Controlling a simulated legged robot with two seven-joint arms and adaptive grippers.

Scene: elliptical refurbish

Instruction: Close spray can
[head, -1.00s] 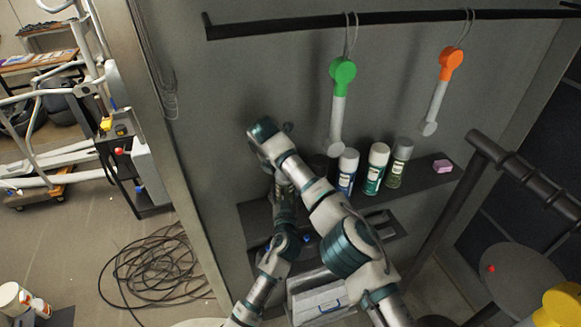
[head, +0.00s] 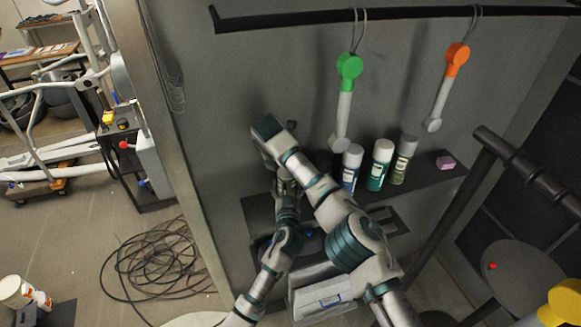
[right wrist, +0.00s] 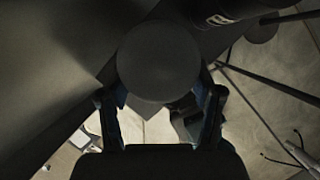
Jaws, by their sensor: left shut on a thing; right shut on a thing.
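An olive spray can (head: 287,187) stands upright between my two arms in the head view, partly hidden by them. My left gripper (head: 287,204) is shut around the can's lower part. My right arm arches over from the right, its wrist above the can; its fingertips are hidden in the head view. In the right wrist view my right gripper (right wrist: 161,100) has a finger on either side of a dark round cap (right wrist: 158,60) and is shut on it. Whether the cap is seated on the can cannot be told.
Blue (head: 351,168), teal (head: 380,165) and olive-grey (head: 403,160) cans stand on the dark shelf (head: 430,178), with a pink block (head: 445,162) to their right. Green (head: 345,100) and orange (head: 447,85) tools hang from a black rail (head: 400,15). A grey box (head: 322,297) sits below.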

